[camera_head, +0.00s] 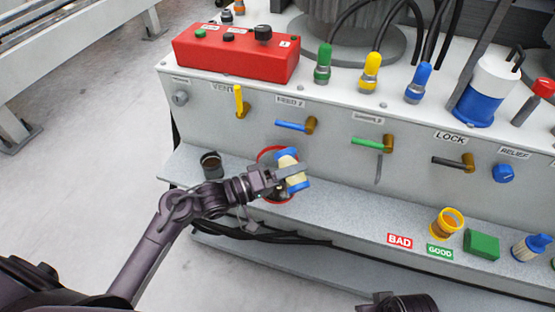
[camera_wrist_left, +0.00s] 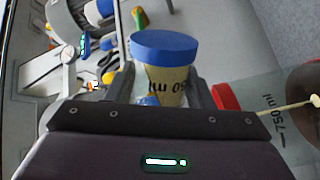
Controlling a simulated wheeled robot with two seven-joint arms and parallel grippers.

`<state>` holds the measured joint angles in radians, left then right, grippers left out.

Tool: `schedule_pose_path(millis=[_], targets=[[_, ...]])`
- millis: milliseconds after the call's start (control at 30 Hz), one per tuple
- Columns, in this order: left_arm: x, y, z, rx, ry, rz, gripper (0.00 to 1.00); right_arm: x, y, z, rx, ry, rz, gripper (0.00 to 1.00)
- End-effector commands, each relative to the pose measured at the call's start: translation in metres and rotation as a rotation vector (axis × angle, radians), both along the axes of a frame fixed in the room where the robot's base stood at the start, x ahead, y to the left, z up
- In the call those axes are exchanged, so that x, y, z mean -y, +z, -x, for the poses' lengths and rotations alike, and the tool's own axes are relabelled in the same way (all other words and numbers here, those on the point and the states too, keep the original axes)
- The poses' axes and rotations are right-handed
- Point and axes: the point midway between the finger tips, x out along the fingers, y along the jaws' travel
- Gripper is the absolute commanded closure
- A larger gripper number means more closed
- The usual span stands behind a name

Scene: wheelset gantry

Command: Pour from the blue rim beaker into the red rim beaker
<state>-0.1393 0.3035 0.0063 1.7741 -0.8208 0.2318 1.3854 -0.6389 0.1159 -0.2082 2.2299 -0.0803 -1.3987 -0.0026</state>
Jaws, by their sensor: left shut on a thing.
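My left gripper (camera_head: 290,172) is shut on the blue rim beaker (camera_head: 291,162), which holds pale yellow contents. In the head view the beaker is tilted, directly over or in front of the red rim beaker (camera_head: 266,154); the exact gap cannot be told. In the left wrist view the blue rim beaker (camera_wrist_left: 163,80) sits between the fingers with its blue rim up in the picture. The red rim beaker, clear with a 750 ml mark, shows beyond it (camera_wrist_left: 262,112). My arm and the held beaker hide much of the red rim beaker.
A dark cup (camera_head: 211,165) stands left on the grey ledge (camera_head: 340,205). A yellow-rimmed cup (camera_head: 446,222), green block (camera_head: 481,244) and BAD and GOOD labels lie right. Valve levers stick out above the ledge. A red control box (camera_head: 235,55) sits on top.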

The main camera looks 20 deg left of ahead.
Motion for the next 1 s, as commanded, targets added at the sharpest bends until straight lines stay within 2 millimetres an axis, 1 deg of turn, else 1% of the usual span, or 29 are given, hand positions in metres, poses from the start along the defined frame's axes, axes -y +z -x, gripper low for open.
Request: schedule_pose_path(millis=[1000], targets=[[-0.0004, 0.0062, -0.0002, -0.076, 0.001, 0.064, 0.78, 0.0030, 0.0012, -0.0005, -0.007, -0.006, 0.006, 0.64]])
